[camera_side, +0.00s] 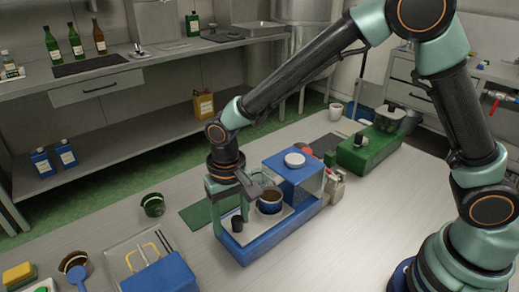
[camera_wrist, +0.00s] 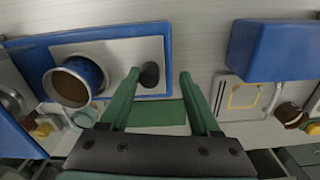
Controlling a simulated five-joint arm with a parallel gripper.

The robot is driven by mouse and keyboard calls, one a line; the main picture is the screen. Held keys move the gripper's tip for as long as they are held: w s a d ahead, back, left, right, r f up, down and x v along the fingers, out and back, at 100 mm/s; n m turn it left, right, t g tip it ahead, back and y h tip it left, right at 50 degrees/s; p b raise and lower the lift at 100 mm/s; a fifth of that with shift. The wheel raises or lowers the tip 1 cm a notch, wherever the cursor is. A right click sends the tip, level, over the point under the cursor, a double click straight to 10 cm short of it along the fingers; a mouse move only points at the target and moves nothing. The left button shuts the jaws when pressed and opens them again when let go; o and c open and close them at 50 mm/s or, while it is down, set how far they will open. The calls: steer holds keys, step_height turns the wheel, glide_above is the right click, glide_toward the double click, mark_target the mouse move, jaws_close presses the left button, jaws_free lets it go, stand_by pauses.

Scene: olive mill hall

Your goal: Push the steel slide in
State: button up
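The steel slide (camera_side: 257,231) is a flat pale plate on the blue base (camera_side: 250,250) of a machine, out in front of its blue housing (camera_side: 293,178). A black knob (camera_side: 237,223) stands on the slide near its outer end. A blue cup (camera_side: 271,205) with brown contents stands on the plate between knob and housing. My gripper (camera_side: 238,193) is above the slide's outer end, its teal fingers pointing down. In the wrist view my gripper (camera_wrist: 160,73) is open, with the knob (camera_wrist: 149,75) showing between the fingertips, nearer the left one. Contact cannot be told.
A tray (camera_side: 128,252) with a blue block (camera_side: 160,275) stands at the front left. A dark green cup (camera_side: 153,205) stands on the table, and a green machine (camera_side: 365,150) stands farther back right. A green mat (camera_side: 200,213) lies left of the blue machine.

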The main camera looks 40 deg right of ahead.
step_height(320, 180, up, 13)
steer(key=s+d+r+t, duration=0.1)
steer(key=s+d+t, duration=0.1)
steer(key=d, duration=0.5)
steer(key=s+d+r+n+t, duration=0.1)
steer(key=s+d+r, duration=0.1)
steer(key=d, duration=0.4)
steer(key=s+d+r+t, duration=0.2)
steer(key=s+d, duration=0.2)
steer(key=d, duration=0.3)
steer(key=shift+s+d+n+t, duration=0.3)
steer(key=shift+d+n, duration=0.05)
steer(key=shift+n, duration=0.05)
steer(key=w+a+f+n+g, duration=0.1)
steer(key=w+a+f+g, duration=0.15)
steer(key=a, duration=0.55)
steer(key=w+a+f+g, duration=0.1)
steer(key=w+a+f, duration=0.15)
steer(key=a, duration=0.45)
steer(key=w+a+f+n+g, duration=0.15)
steer(key=w+a, duration=0.25)
steer(key=a, duration=0.4)
steer(key=shift+m+g, duration=0.3)
steer(key=shift+m, duration=0.05)
steer(key=f, duration=1.2)
steer(key=shift+s+d, duration=0.15)
steer(key=shift+s, duration=0.1)
